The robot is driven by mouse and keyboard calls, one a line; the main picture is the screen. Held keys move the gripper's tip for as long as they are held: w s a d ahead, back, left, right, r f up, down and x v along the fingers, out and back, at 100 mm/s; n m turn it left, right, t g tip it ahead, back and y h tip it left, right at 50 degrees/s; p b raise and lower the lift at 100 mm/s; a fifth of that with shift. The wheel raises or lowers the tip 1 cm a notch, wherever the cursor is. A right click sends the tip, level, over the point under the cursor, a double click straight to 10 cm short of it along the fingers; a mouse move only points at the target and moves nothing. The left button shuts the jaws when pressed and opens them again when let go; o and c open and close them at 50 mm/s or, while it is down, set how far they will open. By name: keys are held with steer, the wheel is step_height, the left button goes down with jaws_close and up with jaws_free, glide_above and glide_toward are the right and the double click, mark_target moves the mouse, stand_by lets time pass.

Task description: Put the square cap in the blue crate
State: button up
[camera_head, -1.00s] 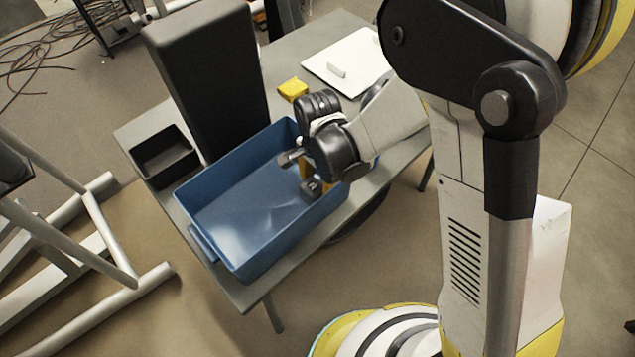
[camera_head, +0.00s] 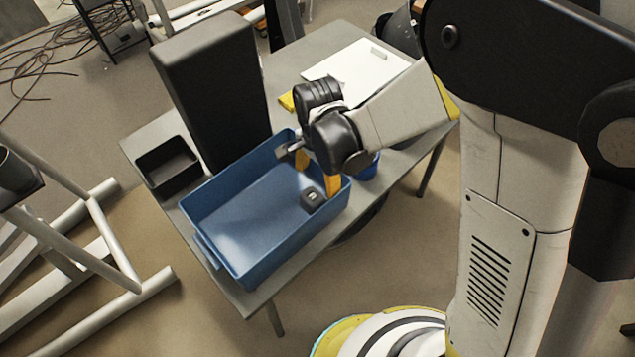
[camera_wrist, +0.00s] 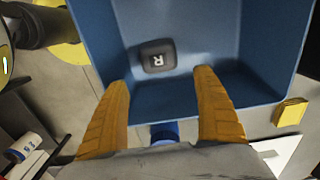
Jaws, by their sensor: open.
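The square cap (camera_head: 312,199) is a small dark grey piece lying on the floor of the blue crate (camera_head: 215,248), near the crate's right end. In the wrist view the cap (camera_wrist: 156,56) shows a white letter R on its top, and the crate (camera_wrist: 262,83) surrounds it. My gripper (camera_head: 318,170) is above the right end of the crate. Its two yellow fingers (camera_wrist: 165,90) are spread wide with nothing between them, and the cap lies beyond their tips, apart from them.
A black open box (camera_head: 168,166) and a tall dark block (camera_head: 215,90) stand beside the crate on the grey table. A white board (camera_head: 355,62) lies at the back. A yellow block (camera_wrist: 291,112) and a blue object (camera_wrist: 164,132) are just outside the crate.

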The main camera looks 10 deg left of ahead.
mark_target(318, 192)
steer(key=d+r+n+t+y+p, duration=0.1)
steer(key=d+r+n+t, duration=0.1)
steer(key=d+r, duration=0.6)
steer(key=d+r+n+t+p, duration=0.1)
steer(key=d+r+n, duration=0.1)
steer(key=d+r, duration=0.6)
steer(key=s+d+r+n+t+h, duration=0.1)
steer(key=s+d+r+n+t, duration=0.3)
steer(key=s+d+r, duration=0.3)
steer(key=shift+d+r, duration=0.15)
steer(key=shift+d, duration=0.3)
steer(key=shift+a, duration=0.15)
